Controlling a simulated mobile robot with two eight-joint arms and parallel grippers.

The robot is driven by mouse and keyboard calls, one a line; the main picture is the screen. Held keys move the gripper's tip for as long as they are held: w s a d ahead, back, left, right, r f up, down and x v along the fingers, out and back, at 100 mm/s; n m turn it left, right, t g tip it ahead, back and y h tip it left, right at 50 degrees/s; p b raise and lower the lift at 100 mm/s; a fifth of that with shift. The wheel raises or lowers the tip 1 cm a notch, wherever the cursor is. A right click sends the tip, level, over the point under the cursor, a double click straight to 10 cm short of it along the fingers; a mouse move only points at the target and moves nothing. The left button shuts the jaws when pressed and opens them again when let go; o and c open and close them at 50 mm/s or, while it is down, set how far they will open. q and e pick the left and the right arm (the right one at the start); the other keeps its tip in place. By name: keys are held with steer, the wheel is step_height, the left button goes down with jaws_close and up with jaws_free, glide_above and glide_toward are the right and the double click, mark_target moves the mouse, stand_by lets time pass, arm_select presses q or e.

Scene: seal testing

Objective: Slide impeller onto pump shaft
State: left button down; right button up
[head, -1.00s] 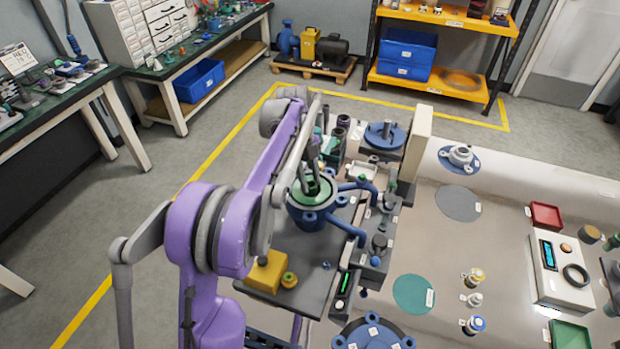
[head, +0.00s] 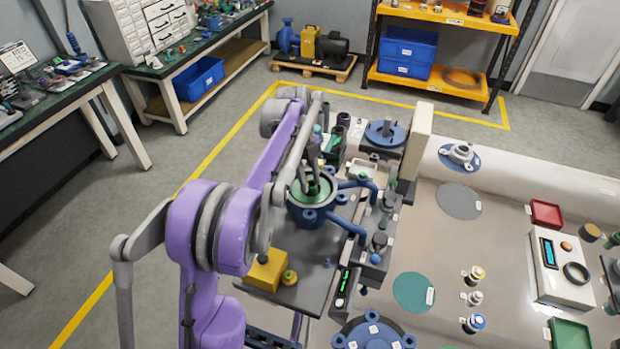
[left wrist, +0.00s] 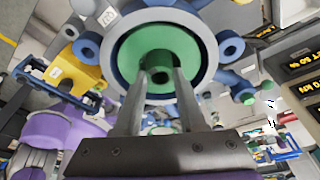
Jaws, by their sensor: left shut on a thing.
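The green impeller (left wrist: 190,48) is a round disc with a raised hub, sitting inside the round blue pump casing (left wrist: 207,60) in the left wrist view. In the head view the impeller (head: 325,190) shows as a green ring within the casing (head: 312,214), partly covered by my gripper. My left gripper (head: 313,182) reaches down into the casing from above. In the left wrist view its two fingers (left wrist: 161,76) are shut on the impeller's hub. The pump shaft is hidden under the impeller and fingers, so I cannot tell how far the impeller is on it. My right gripper is out of view.
The casing stands on a dark plate (head: 312,280) with blue pipes (head: 350,225) leading right to a grey block. A yellow block (head: 265,272) is at the plate's near left. A green disc (head: 413,292) and small fittings lie on the pale bench to the right.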

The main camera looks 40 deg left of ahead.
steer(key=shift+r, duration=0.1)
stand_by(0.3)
arm_select(q)
steer(key=shift+c, duration=2)
jaws_free()
step_height(320, 180, up, 9)
steer(key=p, duration=0.5)
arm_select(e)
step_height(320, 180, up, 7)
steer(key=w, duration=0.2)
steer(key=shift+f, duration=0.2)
